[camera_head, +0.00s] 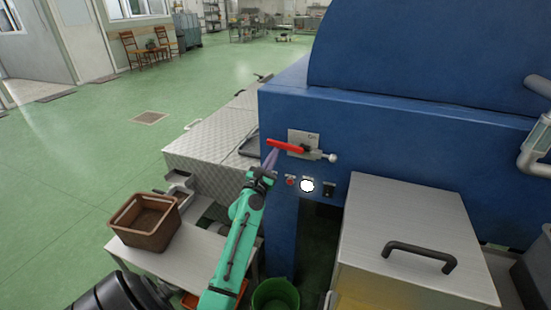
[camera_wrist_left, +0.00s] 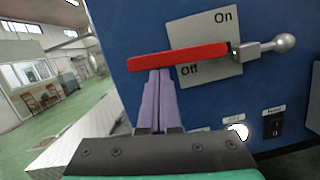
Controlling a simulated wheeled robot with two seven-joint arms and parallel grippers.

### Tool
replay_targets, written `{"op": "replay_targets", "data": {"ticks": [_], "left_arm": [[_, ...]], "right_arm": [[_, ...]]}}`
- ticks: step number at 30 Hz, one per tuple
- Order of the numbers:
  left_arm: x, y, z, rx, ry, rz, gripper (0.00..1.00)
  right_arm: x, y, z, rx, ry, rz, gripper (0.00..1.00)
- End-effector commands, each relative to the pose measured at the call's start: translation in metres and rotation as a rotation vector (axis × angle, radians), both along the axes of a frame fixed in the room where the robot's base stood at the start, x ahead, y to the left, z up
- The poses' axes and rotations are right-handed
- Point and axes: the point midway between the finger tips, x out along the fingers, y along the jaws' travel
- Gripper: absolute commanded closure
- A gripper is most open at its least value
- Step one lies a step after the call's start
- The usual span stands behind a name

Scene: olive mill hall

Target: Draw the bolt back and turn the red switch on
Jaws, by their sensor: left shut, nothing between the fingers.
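The red switch (camera_head: 286,146) is a long red lever on the blue machine's front. It lies nearly level across a pale plate (camera_wrist_left: 218,22) marked On above and Off below, and also shows in the left wrist view (camera_wrist_left: 180,57). The bolt (camera_head: 325,156), a metal rod with a ball knob, sits at the lever's right end; in the left wrist view (camera_wrist_left: 270,46) it seems to meet that end. My left gripper (camera_head: 271,156) is shut and empty, its purple fingers (camera_wrist_left: 160,76) just under the lever's left half. I cannot tell whether they touch it. My right gripper is out of view.
Below the plate are a red button (camera_head: 291,181), a lit white lamp (camera_head: 307,186) and a black switch (camera_head: 329,189). A steel box with a black handle (camera_head: 420,254) stands right. A brown crate (camera_head: 145,240) stands on a table left. A green bucket (camera_head: 275,295) is below.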

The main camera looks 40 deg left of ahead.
Motion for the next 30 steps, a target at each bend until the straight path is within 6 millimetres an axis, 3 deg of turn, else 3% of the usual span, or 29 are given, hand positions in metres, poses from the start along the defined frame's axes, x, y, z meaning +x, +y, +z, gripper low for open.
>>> {"op": "replay_targets", "data": {"ticks": [14,30], "left_arm": [[0.0,0.001,0.036,0.364,0.123,0.0,1.0],[0.005,-0.014,0.073,0.848,0.293,-0.002,1.0]], "right_arm": [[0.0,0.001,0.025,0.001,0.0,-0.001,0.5],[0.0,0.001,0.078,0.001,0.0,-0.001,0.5]]}}
